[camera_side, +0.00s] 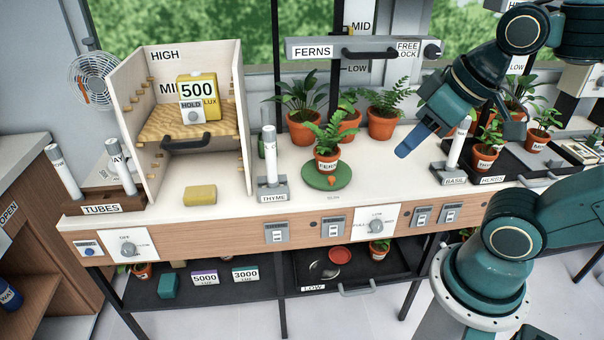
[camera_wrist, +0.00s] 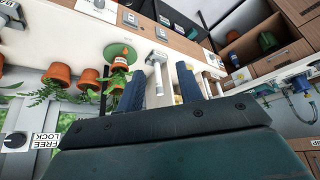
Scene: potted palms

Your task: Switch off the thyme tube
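The thyme tube (camera_side: 269,157) is a white upright tube on a grey base labelled THYME, left of the fern on the green turntable. It shows in the wrist view (camera_wrist: 157,60), beyond my fingers. A grey switch plate (camera_side: 276,232) is on the wooden front panel below the thyme tube; its lettering is too small to read. My gripper (camera_side: 404,152) is above the counter between the fern pots and the basil tube (camera_side: 454,153), clear of the thyme tube and the switch. In the wrist view its two blue fingers (camera_wrist: 160,82) are apart with nothing held.
The fern on the turntable (camera_side: 326,178) stands between my gripper and the thyme tube. A yellow block (camera_side: 200,195) and a stepped shelf (camera_side: 245,115) stand to the left.

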